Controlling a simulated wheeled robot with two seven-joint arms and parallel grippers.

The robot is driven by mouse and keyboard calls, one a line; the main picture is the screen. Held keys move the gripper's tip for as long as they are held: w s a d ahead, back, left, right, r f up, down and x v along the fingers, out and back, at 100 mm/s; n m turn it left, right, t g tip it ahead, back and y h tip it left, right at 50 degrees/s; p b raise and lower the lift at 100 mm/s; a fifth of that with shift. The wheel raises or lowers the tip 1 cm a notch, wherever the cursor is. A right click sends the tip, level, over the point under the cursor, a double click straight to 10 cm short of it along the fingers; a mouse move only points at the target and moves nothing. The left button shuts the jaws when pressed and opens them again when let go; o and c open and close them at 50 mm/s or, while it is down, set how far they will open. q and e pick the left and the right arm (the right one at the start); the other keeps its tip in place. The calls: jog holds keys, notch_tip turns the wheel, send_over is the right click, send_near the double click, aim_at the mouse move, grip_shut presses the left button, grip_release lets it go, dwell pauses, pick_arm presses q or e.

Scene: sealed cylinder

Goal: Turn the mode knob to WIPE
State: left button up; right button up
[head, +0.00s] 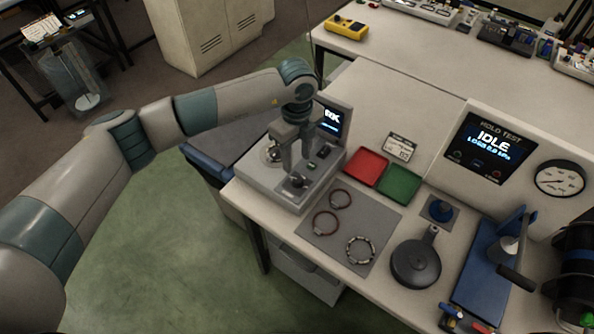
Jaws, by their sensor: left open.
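The mode knob seems to be the small dark round control (297,181) on the front of a grey bench instrument (268,186); its label and pointing direction are too small to read. The instrument's small screen (333,119) is partly hidden by my left arm, and its text cannot be read in full. My left gripper (294,160) points down over the instrument, with its open fingers just above and behind the knob. I cannot tell whether a finger touches it. My right gripper is not in view.
Red (366,167) and green (399,184) trays lie right of the instrument. A grey mat (335,245) with several rings lies in front. A round dark pan-shaped object (416,262), a blue lever press (490,266) and a panel reading IDLE (490,147) stand farther right.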

aim_at(297, 179)
pick_arm(q)
notch_tip(297, 179, down, 9)
jog(key=p, duration=0.2)
jog(key=shift+r+p, duration=0.15)
jog(key=shift+p, duration=0.15)
jog(key=c, duration=1.1)
